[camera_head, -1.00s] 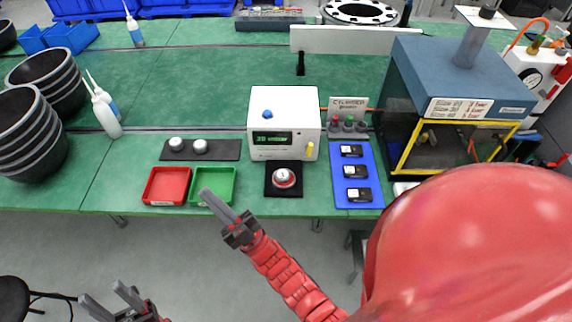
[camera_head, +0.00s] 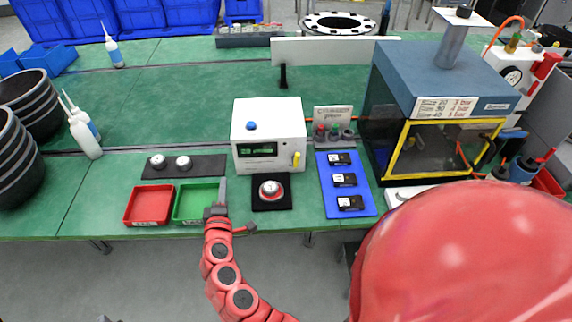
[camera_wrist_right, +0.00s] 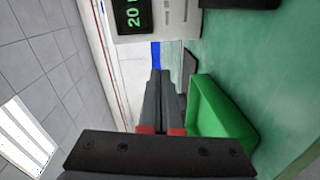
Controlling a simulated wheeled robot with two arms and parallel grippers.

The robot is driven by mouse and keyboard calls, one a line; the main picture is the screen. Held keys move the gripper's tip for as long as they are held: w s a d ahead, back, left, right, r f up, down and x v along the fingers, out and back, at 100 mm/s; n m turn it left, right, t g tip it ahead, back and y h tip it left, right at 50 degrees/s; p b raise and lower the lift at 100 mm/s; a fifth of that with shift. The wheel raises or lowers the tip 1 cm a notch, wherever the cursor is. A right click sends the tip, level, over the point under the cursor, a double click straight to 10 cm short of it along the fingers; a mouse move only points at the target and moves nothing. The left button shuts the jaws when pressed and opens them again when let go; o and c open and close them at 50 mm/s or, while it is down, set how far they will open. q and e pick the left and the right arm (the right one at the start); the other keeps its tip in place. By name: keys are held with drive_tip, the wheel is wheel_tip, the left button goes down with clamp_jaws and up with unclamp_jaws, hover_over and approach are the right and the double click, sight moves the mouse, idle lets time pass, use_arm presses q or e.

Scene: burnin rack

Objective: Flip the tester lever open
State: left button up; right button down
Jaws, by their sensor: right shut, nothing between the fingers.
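The tester is a white box (camera_head: 270,118) with a blue button on top and a green display; its display and front also show in the wrist view (camera_wrist_right: 160,18). The yellow lever (camera_head: 296,159) stands upright at the right of its front face. My right gripper (camera_head: 222,188) is over the front of the table, left of the tester and beside the green tray, apart from the lever. In the wrist view its fingers (camera_wrist_right: 161,85) are together and empty; the lever does not show there. Of my left gripper only a small tip shows at the bottom edge (camera_head: 103,318).
A green tray (camera_head: 190,219) and a red tray (camera_head: 150,221) lie left of the gripper. A black pad (camera_head: 258,203) with a round silver-and-red piece lies before the tester. A blue mat (camera_head: 331,208) with black modules lies right. A yellow-framed chamber (camera_head: 440,75) stands further right.

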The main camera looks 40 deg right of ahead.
sight(296, 157)
drive_tip(key=s+d+r+m+g+h, duration=0.3)
drive_tip(key=s+d+m+g+h, duration=0.1)
drive_tip(key=s+d+g+h, duration=0.1)
drive_tip(key=shift+s+d+r+m+h+b, duration=0.3)
drive_tip(key=shift+s+d+r+m+h, duration=0.15)
drive_tip(key=shift+s+d, duration=0.6)
drive_tip(key=shift+s+a+f, duration=0.1)
drive_tip(key=p+x, duration=0.2)
drive_tip(key=x, duration=0.7)
drive_tip(key=shift+d+p, duration=0.35)
drive_tip(key=d, duration=0.1)
drive_tip(key=s+d+p, duration=0.1)
drive_tip(key=shift+s+d+f, duration=0.15)
drive_tip(key=shift+s+d, duration=0.1)
drive_tip(key=shift+s, duration=0.05)
drive_tip(key=shift+s+d+p, duration=0.3)
drive_tip(key=shift+f, duration=0.1)
drive_tip(key=shift+w, duration=0.1)
